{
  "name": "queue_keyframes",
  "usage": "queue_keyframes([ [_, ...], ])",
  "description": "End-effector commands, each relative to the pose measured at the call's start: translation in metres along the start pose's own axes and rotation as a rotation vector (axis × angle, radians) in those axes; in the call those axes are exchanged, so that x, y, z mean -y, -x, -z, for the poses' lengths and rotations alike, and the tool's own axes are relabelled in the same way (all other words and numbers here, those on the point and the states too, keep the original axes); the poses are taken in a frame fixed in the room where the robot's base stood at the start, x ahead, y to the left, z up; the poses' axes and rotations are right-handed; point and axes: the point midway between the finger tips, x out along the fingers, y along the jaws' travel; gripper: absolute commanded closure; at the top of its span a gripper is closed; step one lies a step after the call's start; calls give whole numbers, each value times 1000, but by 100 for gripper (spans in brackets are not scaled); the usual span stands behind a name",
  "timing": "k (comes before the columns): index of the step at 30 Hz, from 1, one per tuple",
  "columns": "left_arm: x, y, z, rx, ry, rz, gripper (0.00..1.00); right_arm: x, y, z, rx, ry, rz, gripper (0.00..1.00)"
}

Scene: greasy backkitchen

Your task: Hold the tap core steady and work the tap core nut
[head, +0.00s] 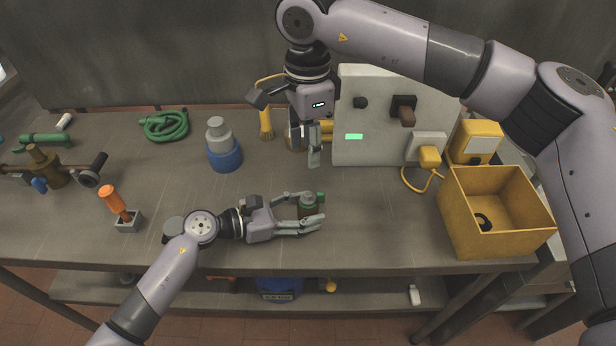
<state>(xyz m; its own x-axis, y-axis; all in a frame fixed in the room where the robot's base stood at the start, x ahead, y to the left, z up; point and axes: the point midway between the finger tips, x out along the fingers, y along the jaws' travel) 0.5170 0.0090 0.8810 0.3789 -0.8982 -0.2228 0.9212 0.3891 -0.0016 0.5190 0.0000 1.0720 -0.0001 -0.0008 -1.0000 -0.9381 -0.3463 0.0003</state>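The tap core (308,202), a small dark and green piece, stands near the front middle of the bench in the head view. My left gripper (311,208) comes in from the left, low over the bench, with its fingers on both sides of the tap core, seemingly closed on it. The fingers hide part of it. The tap core nut cannot be told apart at this size. My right gripper (314,158) points down above the bench, behind and apart from the tap core. Its fingers overlap in this view, so its opening is unclear; I see nothing held in it.
A pale panel box (380,140) with a green display stands behind. A yellow bin (482,243) holding a black ring is at right. A blue-based grey cylinder (225,160), green hose (164,126) and orange-handled tool (112,200) stand left. Bench (360,235) is clear right of the tap core.

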Motion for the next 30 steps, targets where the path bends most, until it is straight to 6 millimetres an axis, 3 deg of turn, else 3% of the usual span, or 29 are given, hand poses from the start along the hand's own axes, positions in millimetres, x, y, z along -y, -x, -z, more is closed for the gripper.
queue_keyframes([
  [10, 0, 0, -2, 3, -1, -1, 40, 0, 0, 0, 0, 0, 0, 63],
  [14, -1, 10, -1, 1, -2, -3, 40, 0, 0, 0, 0, 0, 0, 63],
  [24, 0, 78, 0, -2, -1, -1, 40, 0, 0, 0, 0, 0, 0, 63],
  [30, 0, 109, 0, 0, 0, -1, 40, 0, 0, 0, 0, 0, 0, 63],
])
